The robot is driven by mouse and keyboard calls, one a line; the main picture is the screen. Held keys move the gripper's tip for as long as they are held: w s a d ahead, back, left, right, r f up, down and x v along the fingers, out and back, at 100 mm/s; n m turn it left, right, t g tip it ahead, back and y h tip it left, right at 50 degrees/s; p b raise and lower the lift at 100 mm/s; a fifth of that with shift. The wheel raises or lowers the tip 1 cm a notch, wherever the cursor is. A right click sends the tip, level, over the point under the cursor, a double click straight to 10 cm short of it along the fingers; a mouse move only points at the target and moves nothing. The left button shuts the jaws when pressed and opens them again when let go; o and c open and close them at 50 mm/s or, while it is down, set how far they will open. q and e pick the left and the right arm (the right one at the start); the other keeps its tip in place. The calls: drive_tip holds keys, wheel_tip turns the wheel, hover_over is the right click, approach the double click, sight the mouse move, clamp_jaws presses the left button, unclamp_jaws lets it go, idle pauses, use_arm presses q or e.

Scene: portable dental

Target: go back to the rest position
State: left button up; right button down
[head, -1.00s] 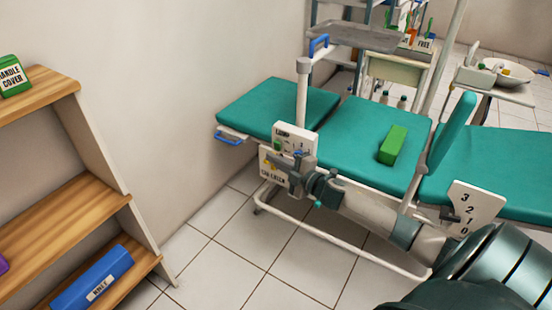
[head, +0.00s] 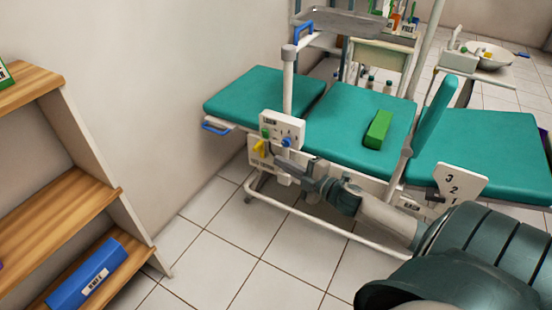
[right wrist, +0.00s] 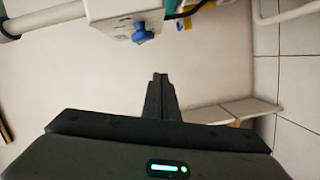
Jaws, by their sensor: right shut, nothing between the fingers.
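My right gripper (head: 279,158) is beside the treatment chair, just below and in front of the white control panel (head: 269,122). Its fingers are shut with nothing between them; they show together in the right wrist view (right wrist: 160,82). The panel carries a blue knob (head: 288,141) and, at its left, a yellow handle (head: 259,147). In the right wrist view the blue knob (right wrist: 142,34) is beyond the fingertips, apart from them. My right arm reaches in from the lower right. My left gripper is out of view.
The green padded chair (head: 255,95) holds a green box (head: 377,129). A metal tray (head: 340,21) is behind it. A wooden shelf (head: 75,210) with a blue box (head: 88,274) stands at the left. Tiled floor (head: 215,235) between shelf and chair is clear.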

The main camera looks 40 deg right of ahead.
drive_tip(key=shift+s, duration=0.3)
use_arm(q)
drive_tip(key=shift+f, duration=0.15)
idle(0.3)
